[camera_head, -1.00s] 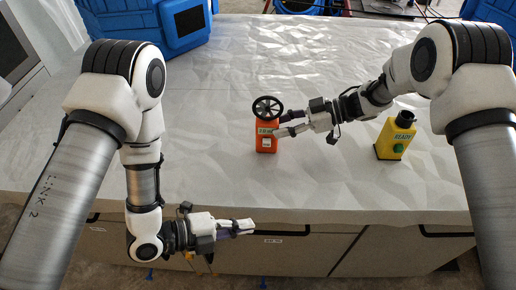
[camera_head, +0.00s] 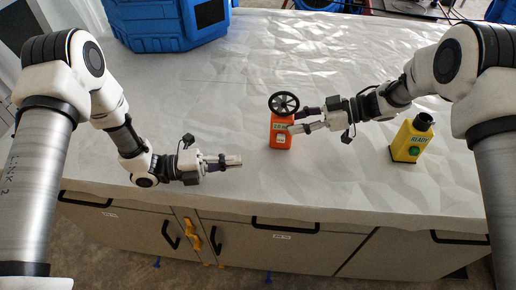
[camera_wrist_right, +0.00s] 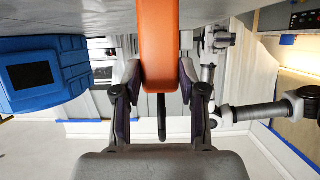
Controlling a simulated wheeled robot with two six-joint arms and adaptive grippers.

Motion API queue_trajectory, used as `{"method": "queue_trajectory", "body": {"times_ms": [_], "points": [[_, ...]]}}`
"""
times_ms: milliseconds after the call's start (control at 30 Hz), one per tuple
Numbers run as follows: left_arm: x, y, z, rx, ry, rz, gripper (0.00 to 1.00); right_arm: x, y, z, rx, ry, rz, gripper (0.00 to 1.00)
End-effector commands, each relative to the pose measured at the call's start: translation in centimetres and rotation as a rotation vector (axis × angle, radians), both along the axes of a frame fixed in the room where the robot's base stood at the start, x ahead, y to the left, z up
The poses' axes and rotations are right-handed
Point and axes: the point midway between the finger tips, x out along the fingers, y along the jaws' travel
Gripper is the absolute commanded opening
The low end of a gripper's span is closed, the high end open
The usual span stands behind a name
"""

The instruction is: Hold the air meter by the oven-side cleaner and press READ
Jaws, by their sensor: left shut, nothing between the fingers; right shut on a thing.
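The air meter (camera_head: 281,135) is an orange handheld body with a black fan wheel (camera_head: 284,103) on top and a small display and label on its front. It stands upright on the grey-white table. My right gripper (camera_head: 292,121) is shut on the air meter from the right; in the right wrist view the orange body (camera_wrist_right: 158,50) lies between the fingers. My left gripper (camera_head: 240,160) is shut and empty, left of and nearer than the meter. A yellow device (camera_head: 410,140) marked READY, with a green button and black top, stands to the right.
A blue case (camera_head: 168,22) stands at the back left of the table; it also shows in the right wrist view (camera_wrist_right: 40,75). The table (camera_head: 240,70) is clear behind the meter. Cabinet drawers with dark handles line its front.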

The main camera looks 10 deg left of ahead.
Motion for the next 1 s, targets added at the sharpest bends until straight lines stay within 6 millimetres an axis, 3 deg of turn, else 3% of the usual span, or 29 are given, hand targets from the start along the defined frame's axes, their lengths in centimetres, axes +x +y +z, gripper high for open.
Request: {"method": "queue_trajectory", "body": {"times_ms": [500, 700, 1000], "points": [[2.6, -9.6, 0.0, 0.000, -0.002, -0.002, 0.00, 0.0, 0.0, 0.0, 0.000, 0.000, 0.000, 0.02], [5.7, -9.3, 0.0, 0.000, -0.002, 0.000, 0.00, 0.0, 0.0, 0.0, 0.001, 0.000, 0.000, 0.02], [6.3, -9.2, 0.0, 0.000, 0.000, 0.000, 0.00, 0.0, 0.0, 0.0, 0.000, 0.000, 0.000, 0.02]]}}
